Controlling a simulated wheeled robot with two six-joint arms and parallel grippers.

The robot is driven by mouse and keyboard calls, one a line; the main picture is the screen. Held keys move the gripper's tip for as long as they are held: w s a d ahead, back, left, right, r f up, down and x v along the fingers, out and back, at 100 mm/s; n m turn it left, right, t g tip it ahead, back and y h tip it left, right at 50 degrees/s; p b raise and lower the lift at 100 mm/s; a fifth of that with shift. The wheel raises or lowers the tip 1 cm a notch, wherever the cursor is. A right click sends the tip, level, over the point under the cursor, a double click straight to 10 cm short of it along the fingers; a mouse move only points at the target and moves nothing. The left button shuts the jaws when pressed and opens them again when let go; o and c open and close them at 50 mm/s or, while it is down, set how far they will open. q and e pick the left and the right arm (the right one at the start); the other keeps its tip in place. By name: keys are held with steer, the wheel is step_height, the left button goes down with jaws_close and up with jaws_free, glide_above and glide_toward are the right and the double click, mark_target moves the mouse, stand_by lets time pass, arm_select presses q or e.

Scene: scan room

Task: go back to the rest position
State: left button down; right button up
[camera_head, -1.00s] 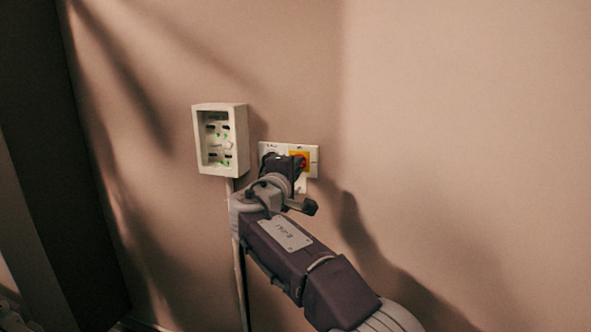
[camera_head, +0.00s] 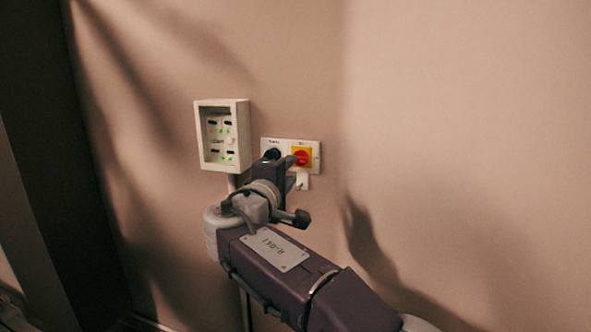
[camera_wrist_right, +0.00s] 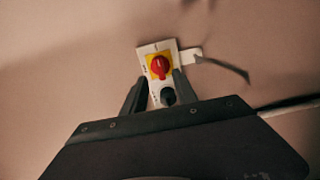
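My right gripper (camera_head: 280,168) is in front of the white switch plate (camera_head: 316,158) on the wall. In the right wrist view the gripper (camera_wrist_right: 158,88) is open, its two dark fingers apart with nothing held between them. The plate carries a red rotary switch (camera_head: 301,157) on a yellow square and a black knob (camera_head: 272,154). In the right wrist view the red switch (camera_wrist_right: 160,66) lies just beyond the fingertips, and the black knob (camera_wrist_right: 168,96) shows between the fingers. My left gripper is not in view.
A white wall box (camera_head: 243,137) with small green lights is left of the plate, with a pale conduit running down from it. A small white tag (camera_head: 303,181) hangs under the plate. The wall to the right is bare. A dark upright edge stands at the far left.

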steer(key=s+d+f+m+g, duration=0.1)
steer(key=s+d+f+g, duration=0.15)
steer(key=d+f, duration=0.45)
steer(key=s+d+f+m+g+y, duration=0.15)
steer(key=f+g, duration=0.25)
steer(key=f, duration=0.7)
steer(key=s+d+f+m+g, duration=0.1)
steer(key=s+d+f+g, duration=0.15)
steer(key=d+f, duration=0.45)
steer(key=s+d+f+m+g+y, duration=0.25)
steer(key=s+f+m, duration=0.25)
steer(key=s+f, duration=0.45)
steer(key=s+d+f+m+g+y, duration=0.15)
steer(key=s+f+m+g, duration=0.3)
steer(key=s+f, duration=0.5)
step_height(320, 180, up, 26)
steer(key=s+m+p, duration=0.1)
steer(key=s+p, duration=0.1)
steer(key=p, duration=2.4)
steer(key=shift+s+f, duration=0.2)
steer(key=shift+s, duration=0.05)
steer(key=shift+a, duration=0.1)
